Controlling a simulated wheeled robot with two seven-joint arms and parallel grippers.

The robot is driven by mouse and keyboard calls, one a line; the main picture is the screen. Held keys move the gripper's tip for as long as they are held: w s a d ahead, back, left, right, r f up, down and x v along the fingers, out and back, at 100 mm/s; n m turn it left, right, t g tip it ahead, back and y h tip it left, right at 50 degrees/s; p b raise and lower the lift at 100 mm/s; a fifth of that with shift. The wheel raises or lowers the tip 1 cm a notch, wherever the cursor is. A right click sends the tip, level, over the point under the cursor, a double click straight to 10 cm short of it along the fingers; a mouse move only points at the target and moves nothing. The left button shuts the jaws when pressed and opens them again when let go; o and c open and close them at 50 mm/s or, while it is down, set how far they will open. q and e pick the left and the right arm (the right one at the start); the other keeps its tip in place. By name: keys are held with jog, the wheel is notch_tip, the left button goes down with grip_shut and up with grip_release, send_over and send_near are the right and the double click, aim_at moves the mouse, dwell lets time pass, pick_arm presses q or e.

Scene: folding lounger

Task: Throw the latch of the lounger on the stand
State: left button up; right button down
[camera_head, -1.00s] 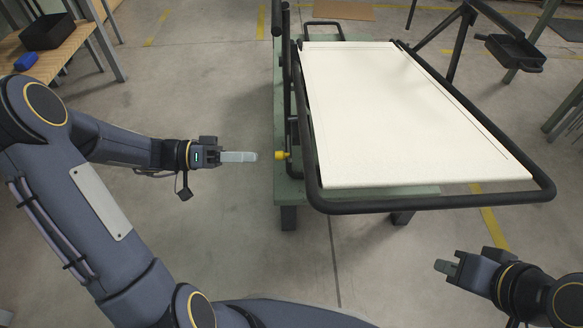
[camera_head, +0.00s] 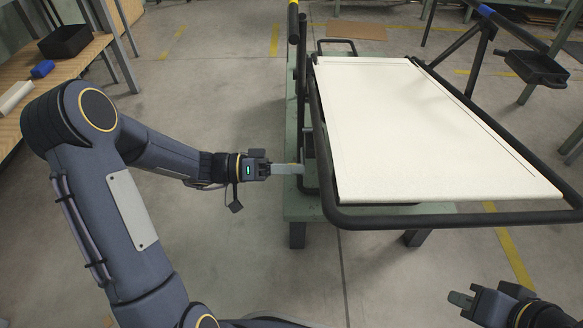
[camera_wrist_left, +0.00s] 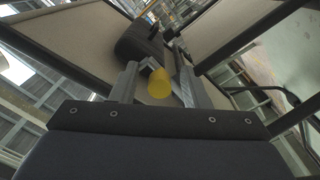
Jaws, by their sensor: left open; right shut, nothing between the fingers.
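The lounger (camera_head: 430,130) has a cream panel in a black tube frame and lies on a green stand (camera_head: 297,205). The latch's yellow knob (camera_wrist_left: 160,86) shows in the left wrist view between the fingers of my open left gripper (camera_wrist_left: 158,88). Whether the fingers touch it I cannot tell. In the head view my left gripper (camera_head: 298,169) reaches the left side of the stand, and its fingers hide the knob. My right gripper (camera_head: 460,299) is shut and empty, low at the right, apart from the lounger.
A wooden bench (camera_head: 20,120) at the left carries a black bin (camera_head: 66,41) and a blue object (camera_head: 42,68). A black tray (camera_head: 535,67) hangs at the back right. The floor before the stand is clear.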

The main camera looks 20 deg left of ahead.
pick_arm(q)
jog(key=shift+c, duration=0.3)
grip_shut()
jog(key=shift+w+r+n+p, duration=0.1)
jog(key=shift+r+n+p, duration=0.25)
jog(key=shift+r+n, duration=0.1)
